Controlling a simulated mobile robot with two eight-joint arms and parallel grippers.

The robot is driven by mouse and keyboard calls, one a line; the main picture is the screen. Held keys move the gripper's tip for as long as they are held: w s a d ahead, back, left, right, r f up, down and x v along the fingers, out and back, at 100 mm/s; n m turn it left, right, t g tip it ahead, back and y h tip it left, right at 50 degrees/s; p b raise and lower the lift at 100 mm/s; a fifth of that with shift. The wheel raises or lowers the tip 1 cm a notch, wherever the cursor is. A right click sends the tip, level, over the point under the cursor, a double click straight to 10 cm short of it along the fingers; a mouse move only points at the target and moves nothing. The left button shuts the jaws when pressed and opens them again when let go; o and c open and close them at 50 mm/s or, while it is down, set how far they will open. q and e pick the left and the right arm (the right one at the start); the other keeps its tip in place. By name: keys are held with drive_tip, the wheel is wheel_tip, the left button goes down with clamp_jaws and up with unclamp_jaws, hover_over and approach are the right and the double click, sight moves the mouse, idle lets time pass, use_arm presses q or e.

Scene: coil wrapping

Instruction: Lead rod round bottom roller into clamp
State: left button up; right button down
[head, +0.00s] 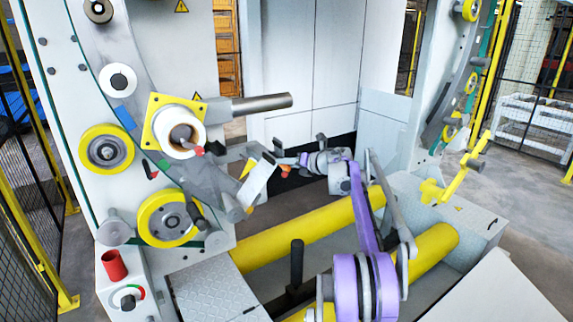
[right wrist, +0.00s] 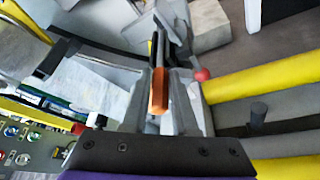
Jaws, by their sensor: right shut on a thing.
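My right gripper (head: 290,162) reaches in on the purple arm from the lower right, its fingers pointing left. In the right wrist view its fingers (right wrist: 165,105) are shut on a narrow orange-and-dark piece (right wrist: 160,92), which I take for the rod; its far end is unclear. Two long yellow rollers (head: 310,235) lie low in front of the machine, below the gripper; they also show in the right wrist view (right wrist: 262,78). Grey mechanism parts with a white plate (head: 257,180) stand just left of the gripper; I cannot tell which part is the clamp. My left gripper is out of view.
A machine panel at left carries yellow wheels (head: 168,218) and a horizontal grey shaft (head: 262,103). A red-tipped knob (right wrist: 201,75) is close to the fingers. A dark upright post (head: 297,262) stands between the rollers. A yellow bracket (head: 455,175) is at right.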

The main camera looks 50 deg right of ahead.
drive_tip(key=c, duration=0.6)
unclamp_jaws()
drive_tip(key=shift+s, duration=0.1)
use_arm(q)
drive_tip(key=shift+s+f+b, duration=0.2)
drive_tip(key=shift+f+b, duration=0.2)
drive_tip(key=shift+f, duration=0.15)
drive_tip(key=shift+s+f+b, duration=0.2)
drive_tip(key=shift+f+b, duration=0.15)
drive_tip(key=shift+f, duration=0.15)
use_arm(e)
drive_tip(key=shift+v, duration=5.4)
drive_tip(key=shift+r, duration=0.1)
